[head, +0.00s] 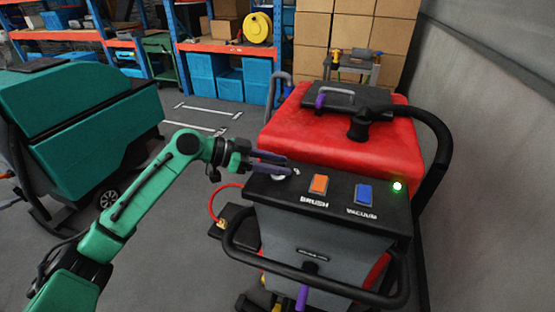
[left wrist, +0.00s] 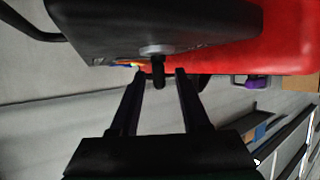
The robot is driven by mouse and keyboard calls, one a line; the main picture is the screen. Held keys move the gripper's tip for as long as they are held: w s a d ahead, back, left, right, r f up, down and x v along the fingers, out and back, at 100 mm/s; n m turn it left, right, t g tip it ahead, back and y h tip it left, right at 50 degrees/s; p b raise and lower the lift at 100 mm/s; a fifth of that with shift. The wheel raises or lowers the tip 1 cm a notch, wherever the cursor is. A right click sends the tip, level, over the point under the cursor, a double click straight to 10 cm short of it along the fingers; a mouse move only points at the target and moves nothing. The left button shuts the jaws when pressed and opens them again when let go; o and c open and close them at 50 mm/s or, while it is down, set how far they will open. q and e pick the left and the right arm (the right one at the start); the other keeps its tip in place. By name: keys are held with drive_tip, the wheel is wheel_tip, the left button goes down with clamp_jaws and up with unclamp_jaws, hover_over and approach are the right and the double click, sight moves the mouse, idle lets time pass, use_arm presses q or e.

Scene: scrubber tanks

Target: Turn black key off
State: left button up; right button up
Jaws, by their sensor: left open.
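The red and black scrubber (head: 340,135) stands at the right of the head view, with a dark control panel (head: 340,210) on its near side. The black key (left wrist: 158,72) sticks out of a round grey lock (left wrist: 154,50) in the left wrist view. In the head view the lock's spot at the panel's left end is mostly hidden by my fingers. My left gripper (head: 287,164) is open at that end. In the wrist view its two fingers (left wrist: 160,82) stand on either side of the key, with visible gaps. My right gripper is not in view.
An orange BRUSH switch (head: 319,184) and a blue VACUUM switch (head: 364,194) sit right of the key, with a lit green lamp (head: 397,186). A black handlebar (head: 310,276) runs along the front. A green machine (head: 85,125) stands left; a grey wall (head: 495,130) is at right.

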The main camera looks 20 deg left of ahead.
use_arm(q)
drive_tip(key=shift+c, duration=0.9)
drive_tip(key=shift+d, duration=0.15)
clamp_jaws()
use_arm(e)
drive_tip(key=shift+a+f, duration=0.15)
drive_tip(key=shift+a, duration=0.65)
